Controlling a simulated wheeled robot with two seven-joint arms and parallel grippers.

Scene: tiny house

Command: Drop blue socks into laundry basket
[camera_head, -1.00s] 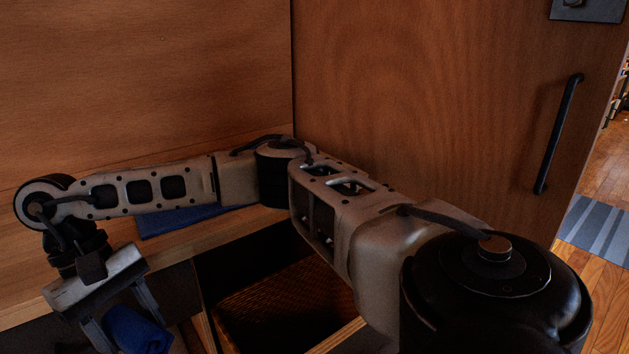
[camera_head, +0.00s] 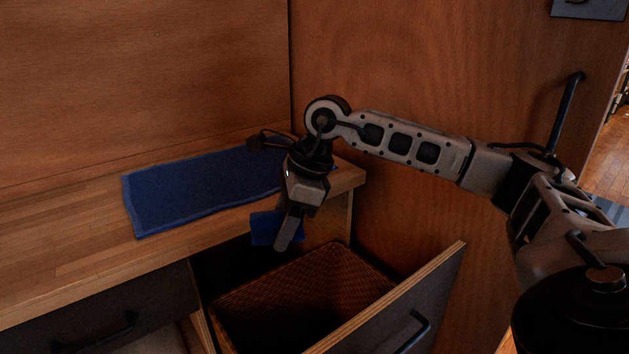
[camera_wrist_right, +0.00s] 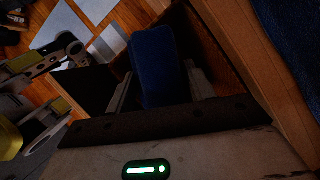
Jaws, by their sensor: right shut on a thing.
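The blue socks (camera_head: 268,229) are in my right gripper (camera_head: 284,232), which is shut on them. They hang above the back part of the wicker laundry basket (camera_head: 262,284), apart from it. The basket stands in an opened pull-out drawer below the counter, and the part of its inside that shows is dark. In the right wrist view the socks (camera_wrist_right: 155,65) lie between the two fingers of the right gripper (camera_wrist_right: 162,85). My left gripper is not in view.
A blue cloth (camera_head: 195,190) lies flat on the wooden counter (camera_head: 60,255). The drawer front (camera_head: 405,300) with a black handle stands at the basket's near right side. A wooden door (camera_head: 430,90) rises behind.

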